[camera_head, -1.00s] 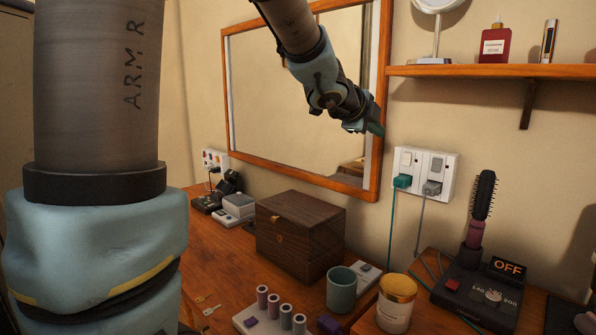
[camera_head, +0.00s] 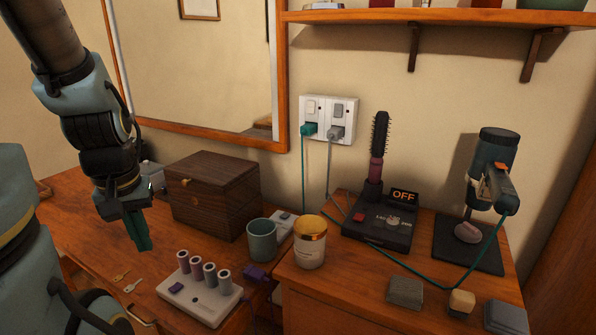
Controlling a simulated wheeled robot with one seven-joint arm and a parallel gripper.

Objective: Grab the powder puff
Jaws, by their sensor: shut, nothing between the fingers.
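No thing in view is clearly the powder puff. A small rounded pinkish-grey thing (camera_head: 467,232) lies on the black mat at the right, below the hair-dryer-like device, and a small beige block-like thing (camera_head: 461,302) sits near the front edge of the right-hand top. I cannot tell whether either is the puff. My gripper (camera_head: 140,236) is at the left, pointing down above the lower wooden top, with its teal fingers together and nothing between them. It is far to the left of both small things.
The dark wooden box (camera_head: 212,190), teal cup (camera_head: 262,242), gold-lidded jar (camera_head: 310,245) and roller tray (camera_head: 200,297) stand between. The hairbrush base (camera_head: 380,228), dark device (camera_head: 494,165), grey block (camera_head: 405,292) and blue-grey box (camera_head: 506,317) are right. Teal cord (camera_head: 440,283) crosses the top.

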